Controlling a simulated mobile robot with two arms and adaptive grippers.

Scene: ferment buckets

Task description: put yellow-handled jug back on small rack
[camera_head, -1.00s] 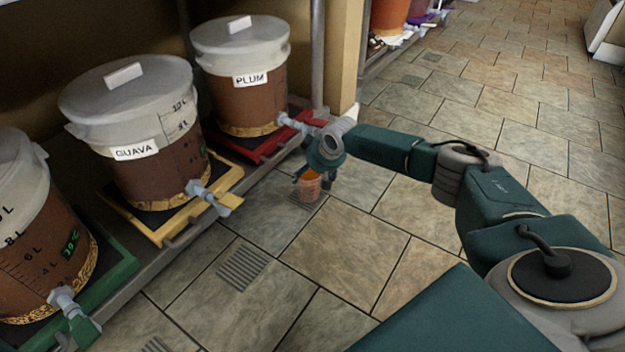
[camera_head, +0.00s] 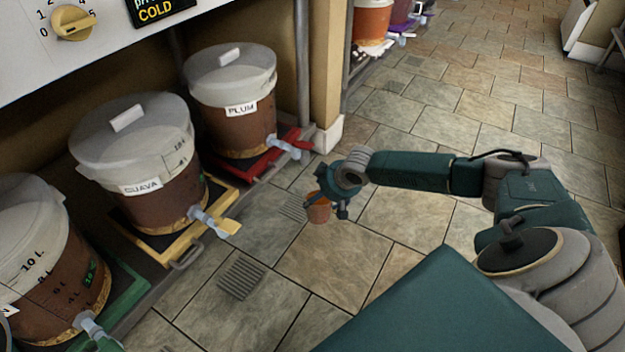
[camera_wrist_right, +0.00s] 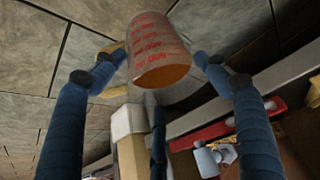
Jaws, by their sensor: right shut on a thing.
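The jug (camera_head: 318,211) hangs from my right gripper (camera_head: 331,206) above the floor, in front of the plum bucket. It is clear with red markings and orange-brown inside. In the right wrist view the jug (camera_wrist_right: 158,48) sits between the blue fingers, which are shut on it, and a yellowish handle part (camera_wrist_right: 112,88) shows at its left. I cannot tell exactly how the fingers touch it. I cannot make out the small rack in either view. My left gripper is out of view.
Plum (camera_head: 236,90), guava (camera_head: 150,185) and a third bucket (camera_head: 50,270) stand on a low shelf at left, with taps sticking out. A wall post (camera_head: 328,80) stands beyond the plum bucket. The tiled floor (camera_head: 400,240) is clear.

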